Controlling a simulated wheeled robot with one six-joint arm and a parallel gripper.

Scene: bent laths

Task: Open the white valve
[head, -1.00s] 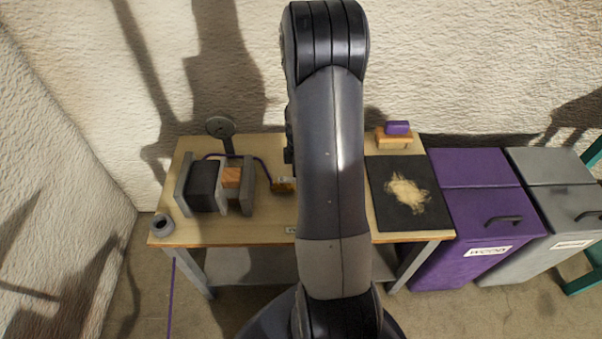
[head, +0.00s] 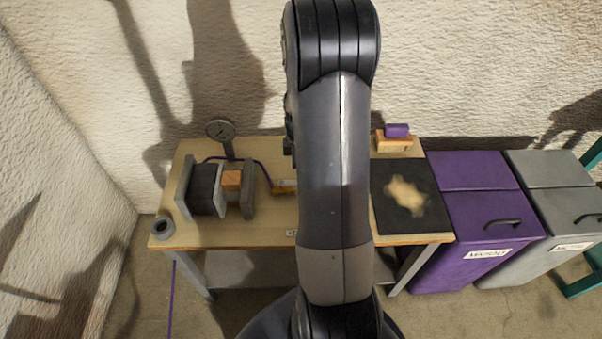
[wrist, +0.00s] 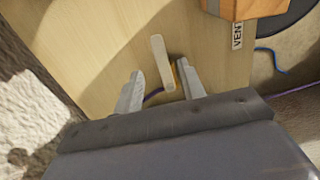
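The valve shows in the wrist view as a flat white lever (wrist: 162,62) over a small brass-yellow body (wrist: 175,75), largely hidden. My gripper (wrist: 160,72) is open, with one grey finger on each side of the lever. I cannot tell whether either finger touches it. In the head view, a small brass-yellow part (head: 284,186) shows at the left edge of my arm, at the end of a purple hose (head: 262,168). My gripper is hidden behind my arm there.
On the bench (head: 265,225), a dark block and an orange block (head: 232,181) sit between grey plates, near a round gauge (head: 221,130). A black mat (head: 385,220) lies right. A VENT label (wrist: 237,35) is near the lever. Purple (head: 475,215) and grey bins stand right.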

